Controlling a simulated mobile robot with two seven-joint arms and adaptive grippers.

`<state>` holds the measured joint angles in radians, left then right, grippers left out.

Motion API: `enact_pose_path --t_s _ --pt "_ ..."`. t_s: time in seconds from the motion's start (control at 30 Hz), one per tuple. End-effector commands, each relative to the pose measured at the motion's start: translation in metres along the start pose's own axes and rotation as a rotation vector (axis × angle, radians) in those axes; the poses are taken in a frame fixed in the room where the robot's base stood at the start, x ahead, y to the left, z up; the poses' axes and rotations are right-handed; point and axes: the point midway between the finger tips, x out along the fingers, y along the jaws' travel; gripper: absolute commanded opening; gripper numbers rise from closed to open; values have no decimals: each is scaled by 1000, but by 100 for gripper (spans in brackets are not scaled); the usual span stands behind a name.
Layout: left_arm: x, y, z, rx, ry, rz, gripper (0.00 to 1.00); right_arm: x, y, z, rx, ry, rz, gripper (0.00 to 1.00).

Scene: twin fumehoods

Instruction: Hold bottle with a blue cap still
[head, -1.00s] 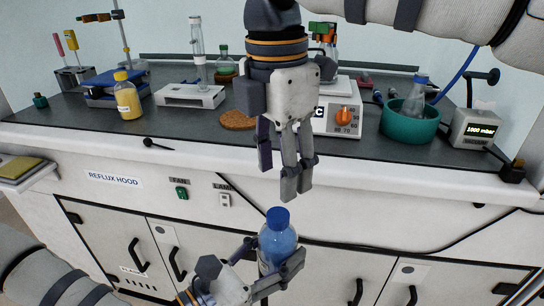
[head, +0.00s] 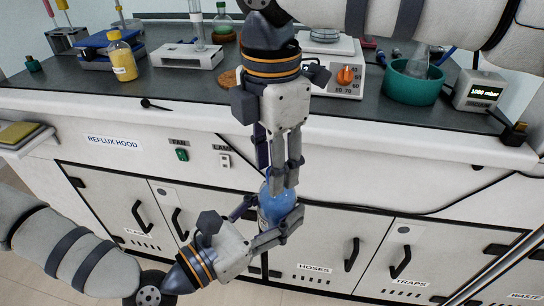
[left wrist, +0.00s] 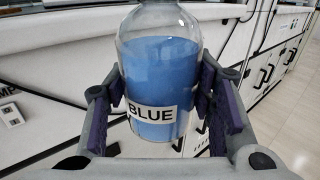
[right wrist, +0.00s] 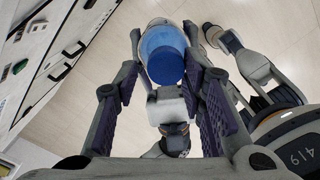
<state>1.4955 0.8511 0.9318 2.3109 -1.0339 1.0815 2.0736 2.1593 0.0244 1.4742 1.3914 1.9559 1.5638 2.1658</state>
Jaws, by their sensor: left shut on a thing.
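The bottle with a blue cap (head: 279,207) is clear, holds blue contents and stands roughly upright in front of the hood cabinets. Its "BLUE" label (left wrist: 152,112) shows in the left wrist view. My left gripper (head: 266,219) is shut on the bottle's body, one finger on each side. My right gripper (head: 277,178) points down from above, its fingers around the top of the bottle and hiding most of the cap in the head view.
The bench (head: 130,101) behind carries a yellow-liquid bottle (head: 122,58), a hotplate (head: 345,80), a teal bowl (head: 412,88) and a vacuum gauge (head: 479,91). The bench's white front edge and the cabinet doors (head: 320,250) stand close behind the grippers.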

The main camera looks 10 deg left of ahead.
Motion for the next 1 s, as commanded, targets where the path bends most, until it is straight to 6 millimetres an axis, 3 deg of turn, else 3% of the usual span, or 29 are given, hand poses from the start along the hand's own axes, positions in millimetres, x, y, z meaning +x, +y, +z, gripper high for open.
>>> enact_pose_path --t_s 0.03,0.1,0.27,0.37,0.47,1.0 --pt "0 -1 1 2 -3 -3 0 0 1 0 0 0 4 17" --pt "0 -2 1 3 -3 -5 0 -1 1 0 0 0 5 2" --pt "0 -3 2 3 -3 -10 0 -1 2 0 -2 0 8 0" --pt "0 -4 2 4 -4 -13 0 -1 2 0 -87 0 11 0" --pt "0 -5 2 4 -4 -15 0 -2 1 0 -351 0 13 0" --pt "0 -7 2 4 -5 -19 0 -3 -5 6 -2378 -6 13 0"
